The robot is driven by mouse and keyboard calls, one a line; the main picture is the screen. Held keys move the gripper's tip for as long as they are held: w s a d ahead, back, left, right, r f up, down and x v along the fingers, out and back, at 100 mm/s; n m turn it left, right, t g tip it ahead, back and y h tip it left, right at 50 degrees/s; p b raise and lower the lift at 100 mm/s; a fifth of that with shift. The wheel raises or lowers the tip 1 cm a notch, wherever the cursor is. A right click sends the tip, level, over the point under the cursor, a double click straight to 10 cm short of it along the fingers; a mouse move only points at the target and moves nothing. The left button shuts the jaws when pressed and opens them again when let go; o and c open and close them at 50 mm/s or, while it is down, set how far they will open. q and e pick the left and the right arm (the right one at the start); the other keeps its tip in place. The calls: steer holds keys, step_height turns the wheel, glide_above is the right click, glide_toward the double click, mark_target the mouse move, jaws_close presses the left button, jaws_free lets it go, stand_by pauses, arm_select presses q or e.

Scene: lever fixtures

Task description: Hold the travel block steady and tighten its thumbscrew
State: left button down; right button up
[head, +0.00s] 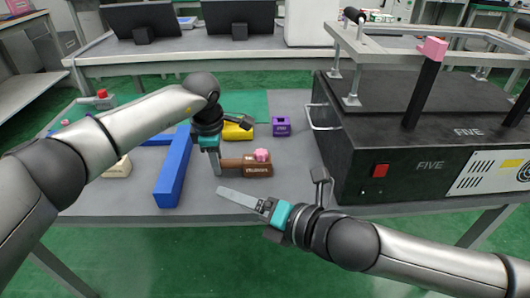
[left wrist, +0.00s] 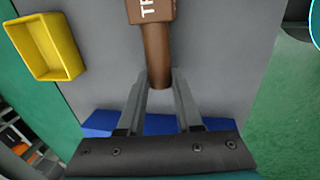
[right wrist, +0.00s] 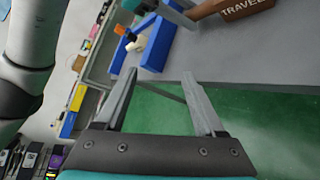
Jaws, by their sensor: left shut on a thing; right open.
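The travel block (head: 258,170) is a brown block with a round brown handle on its left, lying on the grey table in the head view. Its pink thumbscrew (head: 262,155) sits on top. My left gripper (head: 216,168) is shut on the handle (left wrist: 157,62), which shows between its fingers in the left wrist view. My right gripper (head: 226,192) is open and empty, in front of the block and apart from it. In the right wrist view, part of the block (right wrist: 235,8) shows at the top right; its thumbscrew is out of that view.
A blue L-shaped bar (head: 172,175) lies left of the block. A yellow tray (head: 238,131) and a purple box (head: 282,126) stand behind it. A large black case (head: 400,140) with a metal handle takes up the right. The table's front edge is close to the block.

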mark_target(262, 152)
steer(key=w+d+r+n+t+h, duration=0.1)
steer(key=w+d+n+h, duration=0.1)
steer(key=w+d+n, duration=0.3)
steer(key=w+d+r+n+h, duration=0.1)
steer(key=w+d+n, duration=0.1)
steer(key=d+n, duration=0.35)
steer(key=shift+m, duration=0.55)
steer(key=x, duration=0.7)
steer(key=d+x, duration=0.1)
steer(key=x, duration=0.3)
steer(key=shift+w+a, duration=0.1)
steer(key=shift+w, duration=0.35)
jaws_close()
